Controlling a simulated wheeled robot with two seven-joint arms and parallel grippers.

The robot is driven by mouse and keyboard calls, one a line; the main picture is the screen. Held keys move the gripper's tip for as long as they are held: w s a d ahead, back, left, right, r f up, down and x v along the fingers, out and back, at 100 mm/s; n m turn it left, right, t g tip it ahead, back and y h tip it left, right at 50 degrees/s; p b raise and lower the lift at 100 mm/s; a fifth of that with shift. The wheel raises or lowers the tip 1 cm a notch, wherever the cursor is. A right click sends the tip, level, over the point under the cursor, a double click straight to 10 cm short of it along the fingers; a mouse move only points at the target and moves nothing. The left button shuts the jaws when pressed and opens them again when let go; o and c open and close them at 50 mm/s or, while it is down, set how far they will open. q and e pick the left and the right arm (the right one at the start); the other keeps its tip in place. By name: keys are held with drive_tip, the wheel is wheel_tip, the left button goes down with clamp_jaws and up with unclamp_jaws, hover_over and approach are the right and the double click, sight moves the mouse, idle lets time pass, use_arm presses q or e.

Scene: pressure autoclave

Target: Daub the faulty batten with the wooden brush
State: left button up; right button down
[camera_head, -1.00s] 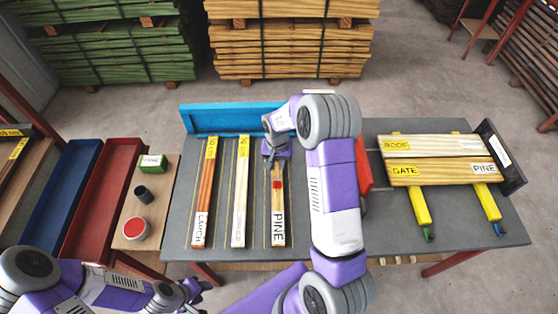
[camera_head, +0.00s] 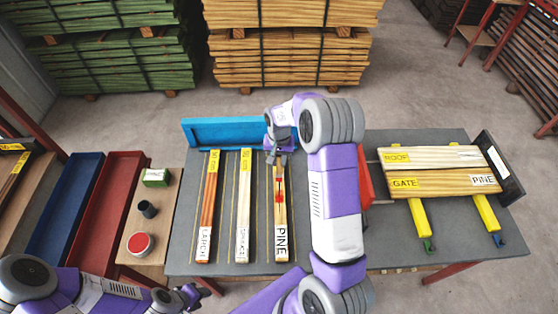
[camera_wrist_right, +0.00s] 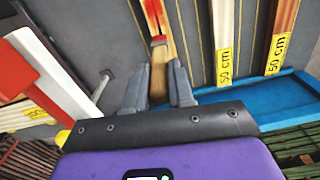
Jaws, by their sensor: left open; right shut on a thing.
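The batten labelled PINE (camera_head: 281,225) lies rightmost of three upright-running battens on the grey bench, with a red wet-looking streak along its upper part. My right gripper (camera_head: 279,152) is over its far end, shut on the wooden brush. In the right wrist view the brush (camera_wrist_right: 159,42) shows a red-tipped head over the red-streaked batten (camera_wrist_right: 152,12); its handle is largely hidden between the fingers (camera_wrist_right: 165,85). Whether the bristles touch the wood is unclear. A tub of red paint (camera_head: 139,244) stands on the side table. My left gripper (camera_head: 196,296) is open and empty at lower left.
The larch batten (camera_head: 208,210) and a pale batten (camera_head: 243,210) lie left of the pine one. A blue tray (camera_head: 225,132) edges the bench's back. A dark cup (camera_head: 148,209) and green box (camera_head: 155,178) share the side table. A signboard (camera_head: 440,170) lies right.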

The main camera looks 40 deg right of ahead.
wheel_tip(320, 180, up, 2)
drive_tip(key=shift+p, duration=0.4)
drive_tip(key=shift+s+f, duration=0.1)
idle(0.5)
